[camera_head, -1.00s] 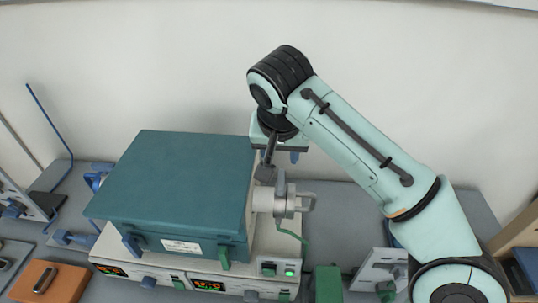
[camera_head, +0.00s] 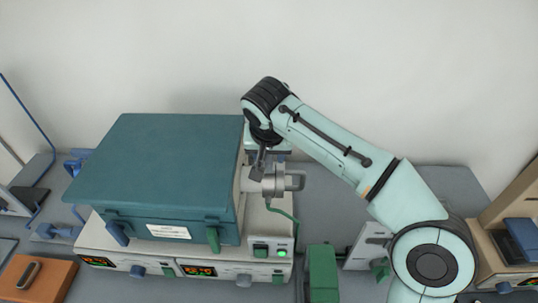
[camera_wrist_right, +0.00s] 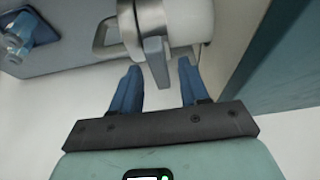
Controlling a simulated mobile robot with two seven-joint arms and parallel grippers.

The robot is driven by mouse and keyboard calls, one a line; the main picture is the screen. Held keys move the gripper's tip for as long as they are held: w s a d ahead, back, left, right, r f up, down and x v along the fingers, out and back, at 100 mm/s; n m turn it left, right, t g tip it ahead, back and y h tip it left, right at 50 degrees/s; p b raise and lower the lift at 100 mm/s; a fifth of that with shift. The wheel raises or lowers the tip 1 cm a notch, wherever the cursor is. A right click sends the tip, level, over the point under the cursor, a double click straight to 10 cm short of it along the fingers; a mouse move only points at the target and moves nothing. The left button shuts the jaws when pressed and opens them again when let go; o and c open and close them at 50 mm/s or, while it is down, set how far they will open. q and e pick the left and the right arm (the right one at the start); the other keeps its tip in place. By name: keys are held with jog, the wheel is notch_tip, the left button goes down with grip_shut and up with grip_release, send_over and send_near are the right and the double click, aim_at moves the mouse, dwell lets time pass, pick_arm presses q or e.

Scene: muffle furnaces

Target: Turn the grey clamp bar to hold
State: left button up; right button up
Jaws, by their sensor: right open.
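The teal furnace (camera_head: 150,165) has a metal cylinder fitting (camera_head: 268,181) with a loop handle on its right side. The grey clamp bar (camera_wrist_right: 156,62) is on this metal fitting in the right wrist view. My right gripper (camera_wrist_right: 160,72) is open, with one blue finger on each side of the bar's end. A gap shows between the bar and each finger. In the head view my right gripper (camera_head: 272,152) is just behind and above the fitting, its fingers mostly hidden. My left gripper is not in view.
A white control base (camera_head: 155,262) with lit displays supports the furnace. A green block (camera_head: 322,272) stands to its right and an orange block (camera_head: 38,279) at the front left. A green cable hangs by the fitting. A wooden-coloured case (camera_head: 508,225) stands far right.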

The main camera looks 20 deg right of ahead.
jog(key=shift+c, duration=0.3)
grip_shut()
